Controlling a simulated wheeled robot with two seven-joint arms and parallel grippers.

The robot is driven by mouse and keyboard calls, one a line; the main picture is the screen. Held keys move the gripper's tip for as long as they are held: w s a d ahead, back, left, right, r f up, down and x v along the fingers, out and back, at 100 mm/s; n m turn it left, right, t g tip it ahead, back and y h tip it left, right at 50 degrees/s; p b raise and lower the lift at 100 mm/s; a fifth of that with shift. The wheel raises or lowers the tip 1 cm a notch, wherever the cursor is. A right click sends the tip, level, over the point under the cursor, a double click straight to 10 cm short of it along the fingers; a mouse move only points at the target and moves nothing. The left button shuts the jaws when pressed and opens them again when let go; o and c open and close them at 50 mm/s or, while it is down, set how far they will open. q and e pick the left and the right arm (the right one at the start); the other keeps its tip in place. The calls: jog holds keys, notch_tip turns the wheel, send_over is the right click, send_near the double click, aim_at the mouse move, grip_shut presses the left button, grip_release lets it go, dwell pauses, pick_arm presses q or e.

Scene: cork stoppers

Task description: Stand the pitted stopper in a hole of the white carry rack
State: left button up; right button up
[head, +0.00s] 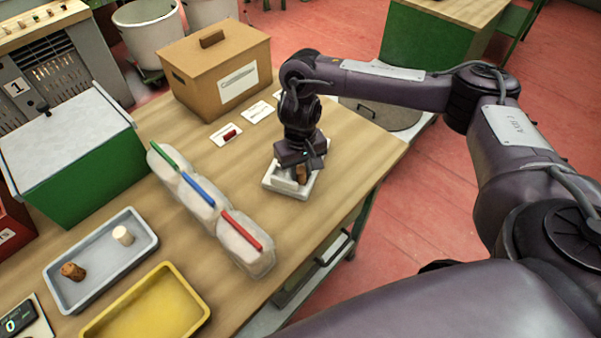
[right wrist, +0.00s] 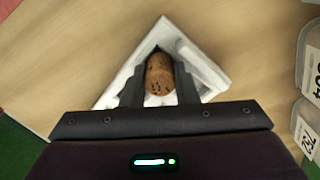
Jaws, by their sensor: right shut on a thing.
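The brown cork stopper with dark pits (right wrist: 159,76) is between the fingers of my right gripper (right wrist: 160,88), which is shut on it. In the head view the stopper (head: 302,174) shows small below my right gripper (head: 300,170). Under it is a low white square tray-like thing (head: 276,183) near the table's right edge, also in the right wrist view (right wrist: 208,72). I cannot tell whether the stopper touches it, and no holes can be made out in it. My left gripper is out of view.
A grey-blue tray (head: 65,300) holds a brown cork (head: 72,271) and a pale stopper (head: 122,236). A yellow tray (head: 150,305) is beside it. Clear containers with coloured strips (head: 215,205) cross the table's middle. A cardboard box (head: 215,65) and green box (head: 70,150) stand behind.

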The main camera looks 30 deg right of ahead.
aim_at(300, 169)
jog(key=shift+f, duration=0.25)
jog(key=shift+f, duration=0.1)
jog(key=shift+s+f, duration=0.4)
jog(key=shift+f, duration=0.15)
jog(key=o, duration=0.9)
jog(key=shift+c, duration=0.2)
jog(key=shift+o, duration=0.3)
jog(key=shift+r, duration=0.35)
notch_tip(300, 169, up, 13)
jog(key=p, duration=0.3)
jog(key=shift+w+f, duration=0.2)
jog(key=shift+w, duration=0.2)
jog(key=shift+r+p, duration=0.1)
jog(key=shift+p, duration=0.2)
